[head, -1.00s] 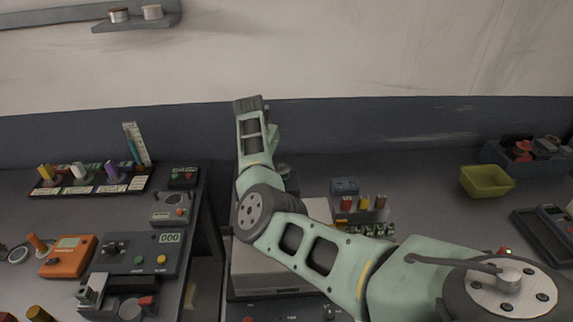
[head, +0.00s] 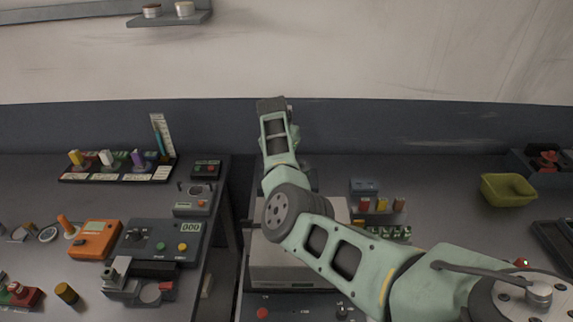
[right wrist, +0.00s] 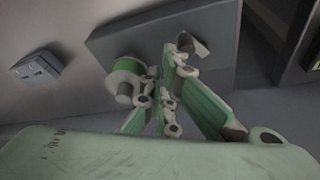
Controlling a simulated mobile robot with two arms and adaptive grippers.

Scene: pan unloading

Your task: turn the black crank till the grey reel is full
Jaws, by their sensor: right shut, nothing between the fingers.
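In the right wrist view, a spool wound with green (right wrist: 128,78) and with a grey hub sits on a grey plate (right wrist: 222,48). My right gripper (right wrist: 175,58) is shut and empty, its fingers over the plate just right of the spool. A small grey part (right wrist: 192,42) on the plate is beside the fingertips; I cannot tell if they touch. I cannot make out the black crank or a separate grey reel; the fingers hide part of the plate. In the head view my right arm hides that area and its gripper. My left gripper is not in view.
In the head view, a grey box-like unit (head: 285,262) stands under my right arm. A left bench carries an orange device (head: 96,240) and a dark counter panel (head: 150,240).

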